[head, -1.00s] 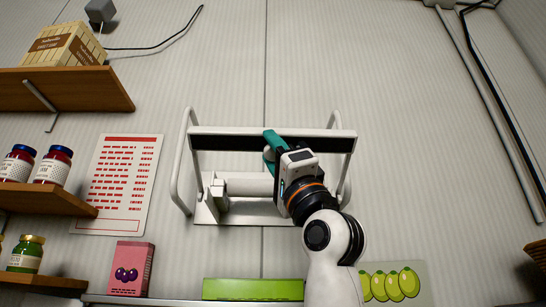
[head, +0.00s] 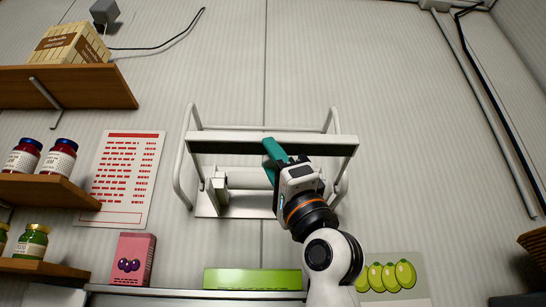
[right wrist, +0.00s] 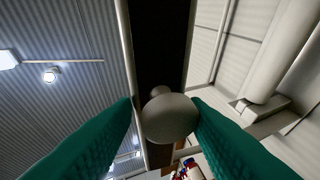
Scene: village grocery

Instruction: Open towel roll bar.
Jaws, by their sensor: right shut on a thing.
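The towel roll bar (head: 225,140) is a long white bar with a dark underside, running across the front of a white wall-mounted holder (head: 181,165) in the head view. A pale roll or cylinder (head: 248,180) shows behind and below it. My right gripper (head: 272,148) is at the bar, right of its middle. In the right wrist view its teal fingers (right wrist: 165,104) are closed around a rounded pale knob (right wrist: 169,118), with the dark face of the bar (right wrist: 158,50) behind it. My right forearm hides the holder's lower right part. My left gripper is out of view.
Wooden shelves (head: 60,85) with jars (head: 57,157) and a box are on the left. A pink box (head: 131,260) and a green box (head: 252,279) stand on a ledge below. A price sheet (head: 120,180) hangs left of the holder. The wall right of the holder is mostly clear.

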